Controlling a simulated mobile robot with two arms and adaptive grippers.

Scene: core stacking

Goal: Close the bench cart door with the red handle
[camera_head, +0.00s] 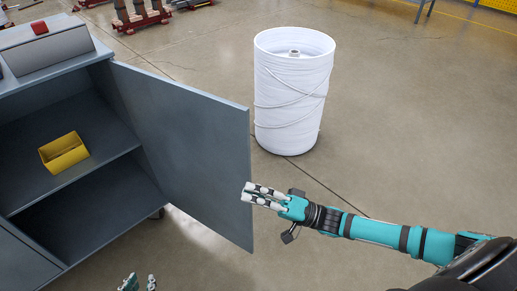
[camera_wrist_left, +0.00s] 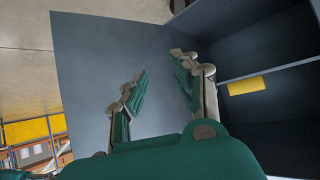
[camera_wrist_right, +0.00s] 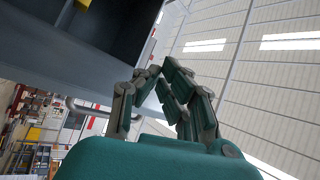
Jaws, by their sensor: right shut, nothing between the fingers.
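The grey-blue bench cart (camera_head: 90,165) stands at the left with its door (camera_head: 190,150) swung wide open. The inner face of the door shows in the head view; no red handle shows on it and its outer face is hidden. My right gripper (camera_head: 250,193) is shut and empty, its fingertips overlapping the door's free edge in the head view; I cannot tell if they touch. My left gripper (camera_head: 139,283) is open and empty, low in front of the cart; in the left wrist view its fingers (camera_wrist_left: 160,67) are apart, facing the door (camera_wrist_left: 85,75).
A yellow bin (camera_head: 63,153) sits on the cart's inner shelf. A small red object (camera_head: 40,28) lies on the grey box on top. A white drum (camera_head: 292,95) stands on the floor behind the door. Open floor lies to the right.

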